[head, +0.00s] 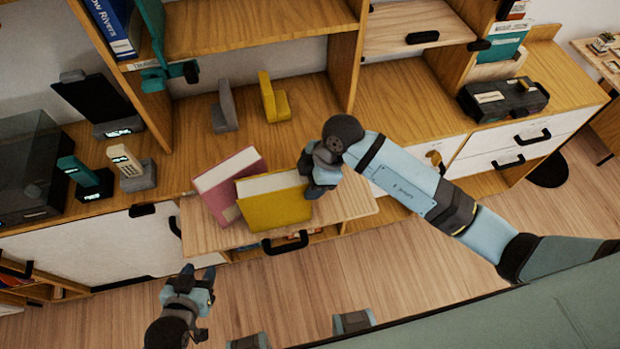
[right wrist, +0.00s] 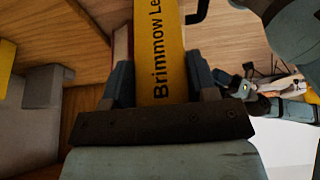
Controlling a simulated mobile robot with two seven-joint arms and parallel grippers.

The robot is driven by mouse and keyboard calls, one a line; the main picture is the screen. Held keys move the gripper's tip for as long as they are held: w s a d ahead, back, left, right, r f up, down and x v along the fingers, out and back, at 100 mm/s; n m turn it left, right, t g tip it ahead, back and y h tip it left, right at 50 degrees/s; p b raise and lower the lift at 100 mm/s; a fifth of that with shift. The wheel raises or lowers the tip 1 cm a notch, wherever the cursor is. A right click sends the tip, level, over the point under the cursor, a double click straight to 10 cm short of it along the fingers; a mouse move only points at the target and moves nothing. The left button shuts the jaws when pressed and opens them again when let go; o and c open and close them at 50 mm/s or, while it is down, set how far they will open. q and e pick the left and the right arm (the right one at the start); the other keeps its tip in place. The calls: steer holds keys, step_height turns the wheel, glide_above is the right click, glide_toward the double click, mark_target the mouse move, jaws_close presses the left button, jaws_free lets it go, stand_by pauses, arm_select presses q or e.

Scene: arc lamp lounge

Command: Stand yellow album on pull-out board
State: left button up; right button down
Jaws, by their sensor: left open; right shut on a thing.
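The yellow album (head: 277,209) is upright, pale page edges up, over the pull-out board (head: 352,202); I cannot tell whether its lower edge touches the wood. My right gripper (head: 318,178) is shut on its right end. In the right wrist view the album's yellow spine, lettered "Brimmow Le" (right wrist: 165,55), lies between the fingers (right wrist: 160,85). A pink album (head: 226,190) leans on the board, just left of and behind the yellow one. My left gripper (head: 190,280) is open and empty, in front of the board and below left of it in the head view.
Grey (head: 224,112) and yellow (head: 275,102) bookends stand on the shelf behind the board. Phones on stands (head: 130,165) are at the left. A black handle (head: 285,243) is on the board's front. A dark box device (head: 503,98) sits on the right cabinet.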

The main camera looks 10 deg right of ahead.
steer(key=shift+c, duration=2)
jaws_free()
